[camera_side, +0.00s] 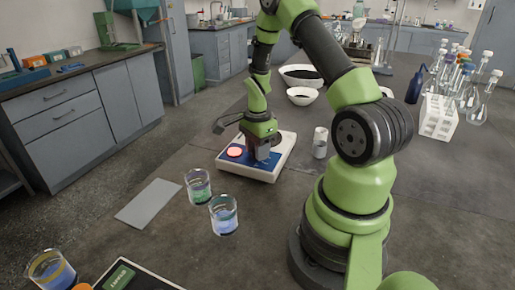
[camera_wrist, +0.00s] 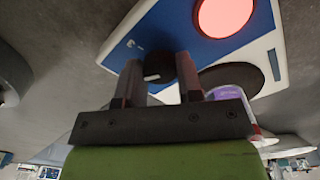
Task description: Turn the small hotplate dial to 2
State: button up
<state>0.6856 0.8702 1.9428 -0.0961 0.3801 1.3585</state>
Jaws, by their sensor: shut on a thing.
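The hotplate, a white box with a blue top (camera_side: 283,150), stands on the floor-grey bench under my gripper (camera_side: 262,156). One round plate (camera_side: 235,152) glows red; it also shows in the wrist view (camera_wrist: 222,14). A dark round plate (camera_wrist: 240,76) is there too, partly hidden by my gripper. In the wrist view, the small black dial (camera_wrist: 157,66) with a white mark sits between the fingers of my gripper (camera_wrist: 158,78), which is shut on it. The dial is hidden in the side view. The number its mark points to cannot be read.
Two beakers, one with green liquid (camera_side: 198,189) and one with blue (camera_side: 224,217), stand in front of the hotplate. White bowls (camera_side: 301,97) are behind. A flat grey sheet (camera_side: 149,204) lies at the left.

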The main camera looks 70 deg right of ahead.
jog(key=o, duration=0.9)
jog(key=shift+r, duration=0.1)
notch_tip(320, 180, up, 10)
jog(key=shift+f, duration=0.1)
jog(key=shift+a, duration=0.1)
jog(key=s+a+r+n+t, duration=0.3)
jog(key=a+r+n+t, duration=0.2)
jog(key=a+r+n, duration=1)
jog(key=s+a+n, duration=0.2)
jog(key=s+a+r+n+t+y, duration=0.1)
jog(key=s+a, duration=0.1)
jog(key=s+a+n+t+y, duration=0.1)
jog(key=s+a+n, duration=0.1)
jog(key=shift+a+r+n, duration=0.15)
jog(key=shift+a+n, duration=0.15)
jog(key=shift+a, duration=0.05)
